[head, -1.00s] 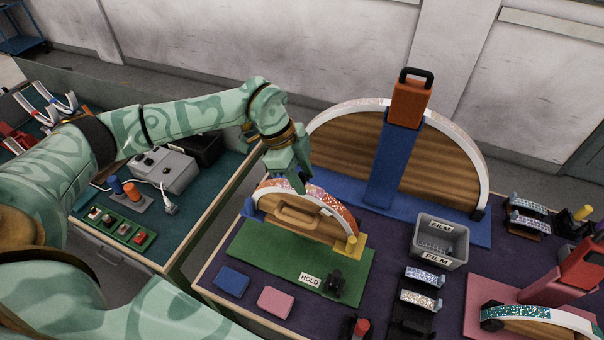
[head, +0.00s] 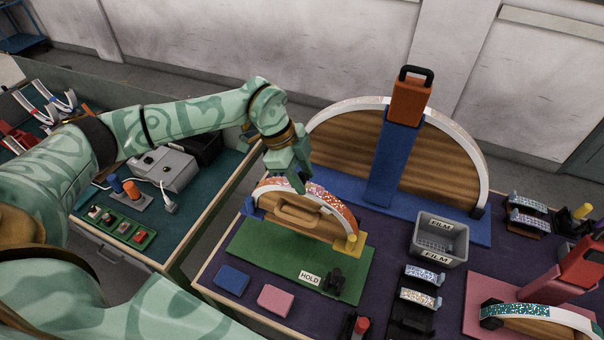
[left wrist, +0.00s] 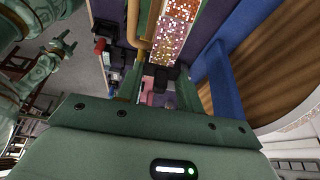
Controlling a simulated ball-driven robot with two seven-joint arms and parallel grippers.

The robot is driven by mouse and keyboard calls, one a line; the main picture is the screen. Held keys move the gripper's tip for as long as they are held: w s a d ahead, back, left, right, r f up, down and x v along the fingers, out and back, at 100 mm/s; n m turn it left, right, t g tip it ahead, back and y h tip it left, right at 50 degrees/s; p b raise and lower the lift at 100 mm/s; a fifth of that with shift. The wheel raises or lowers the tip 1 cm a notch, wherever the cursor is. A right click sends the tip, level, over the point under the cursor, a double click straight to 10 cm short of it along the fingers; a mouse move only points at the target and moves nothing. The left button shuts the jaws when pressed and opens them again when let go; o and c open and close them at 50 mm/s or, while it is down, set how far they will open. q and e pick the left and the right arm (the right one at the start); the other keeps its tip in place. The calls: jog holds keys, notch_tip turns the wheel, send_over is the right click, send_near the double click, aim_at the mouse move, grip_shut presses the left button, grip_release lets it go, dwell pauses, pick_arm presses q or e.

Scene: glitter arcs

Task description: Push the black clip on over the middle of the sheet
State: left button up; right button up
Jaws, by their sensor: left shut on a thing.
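A small wooden arc form (head: 297,216) stands upright on a green board (head: 262,255). A glitter sheet (head: 335,203), orange-red and pale, lies bent along its curved top. It also shows in the left wrist view (left wrist: 176,30) as a sparkling band. My left gripper (head: 300,184) is at the top of the arc, over about the middle of the sheet. In the left wrist view the black clip (left wrist: 160,74) sits between its fingers, which are shut on it, across the band. Whether the clip is fully seated cannot be told. The fingers hide it in the head view.
A large arc form with a blue post (head: 390,165) stands close behind. A yellow peg (head: 351,243) is at the small arc's right end. A black fixture (head: 334,281) stands beside the HOLD label. A grey FILM bin (head: 440,241) is to the right.

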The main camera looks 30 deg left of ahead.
pick_arm(q)
jog(key=shift+f+b, duration=0.3)
jog(key=shift+f, duration=0.35)
dwell(0.7)
jog(key=o, duration=1.4)
jog(key=shift+r, duration=0.1)
notch_tip(320, 180, up, 8)
jog(key=p, duration=0.7)
jog(key=shift+s, duration=0.1)
